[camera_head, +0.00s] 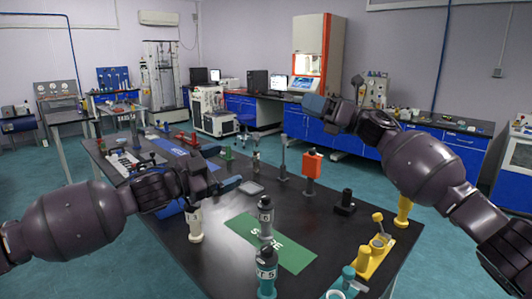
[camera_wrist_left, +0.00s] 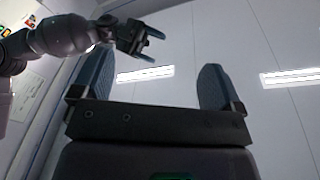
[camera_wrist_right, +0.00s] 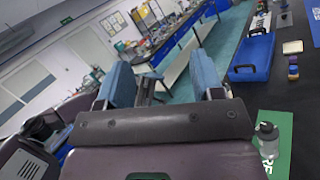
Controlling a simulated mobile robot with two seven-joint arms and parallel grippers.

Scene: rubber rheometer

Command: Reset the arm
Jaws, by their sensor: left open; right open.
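My left gripper (camera_head: 221,168) is raised over the left part of the dark table in the head view, its blue fingers apart and nothing between them. The left wrist view shows the same open fingers (camera_wrist_left: 155,82) pointing up toward ceiling lights. My right gripper (camera_head: 333,96) is held higher, above the back right of the table, with blue fingers apart. In the right wrist view its fingers (camera_wrist_right: 163,80) are spread and empty, facing the far benches. My right gripper also shows in the left wrist view (camera_wrist_left: 150,45). Neither gripper touches a table object.
Blue benches stand behind.

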